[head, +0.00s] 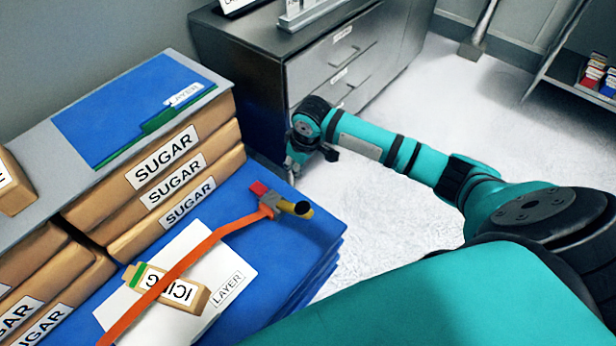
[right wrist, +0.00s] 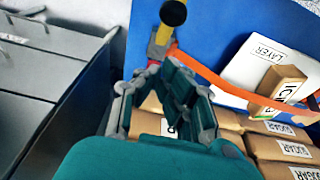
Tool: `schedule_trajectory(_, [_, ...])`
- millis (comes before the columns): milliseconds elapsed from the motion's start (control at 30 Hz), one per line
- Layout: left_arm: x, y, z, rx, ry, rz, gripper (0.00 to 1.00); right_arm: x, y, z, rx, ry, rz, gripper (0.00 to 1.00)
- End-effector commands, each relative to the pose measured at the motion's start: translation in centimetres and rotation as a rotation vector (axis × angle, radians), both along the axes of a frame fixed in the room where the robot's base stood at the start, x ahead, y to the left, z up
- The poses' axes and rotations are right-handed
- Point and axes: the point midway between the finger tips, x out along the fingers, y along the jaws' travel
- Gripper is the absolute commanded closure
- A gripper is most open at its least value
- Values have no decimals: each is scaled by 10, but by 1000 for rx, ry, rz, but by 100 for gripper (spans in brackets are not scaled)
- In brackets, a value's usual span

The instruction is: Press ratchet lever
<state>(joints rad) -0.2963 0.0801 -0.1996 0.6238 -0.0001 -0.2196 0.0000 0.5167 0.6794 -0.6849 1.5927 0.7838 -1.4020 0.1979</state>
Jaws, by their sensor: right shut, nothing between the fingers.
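The ratchet (head: 272,205) lies on the blue stack near its right edge, on an orange strap. Its yellow lever (head: 286,206) ends in a black tip and points right; a red part sits at the other side. In the right wrist view the yellow lever (right wrist: 166,40) shows just beyond the fingertips. My right gripper (head: 292,167) is shut and empty, beyond the ratchet beside the grey cabinet. It also shows in the right wrist view (right wrist: 160,72), close to the ratchet; I cannot tell whether they touch. My left gripper is out of view.
The orange strap (head: 215,238) crosses a white layer sheet (head: 232,270) and a small icing box (head: 190,293). Sugar packs (head: 170,160) are stacked at the left. A grey drawer cabinet (head: 250,75) stands behind. Pale floor (head: 390,250) is clear at the right.

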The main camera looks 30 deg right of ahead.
Motion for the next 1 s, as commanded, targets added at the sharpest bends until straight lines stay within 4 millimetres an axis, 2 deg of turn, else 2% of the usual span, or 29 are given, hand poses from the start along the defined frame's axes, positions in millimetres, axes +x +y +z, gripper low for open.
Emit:
schedule_trajectory(233, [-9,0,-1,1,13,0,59,0,0,-1,1,-1,0,100])
schedule_trajectory(367, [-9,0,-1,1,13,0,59,1,1,-7,1,1,-2,100])
schedule_trajectory(467, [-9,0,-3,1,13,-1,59,4,2,-20,2,3,-2,100])
schedule_trajectory(867, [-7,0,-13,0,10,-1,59,22,9,-102,1,0,-1,100])
schedule_trajectory(1000, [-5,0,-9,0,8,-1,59,9,3,-118,0,1,0,100])
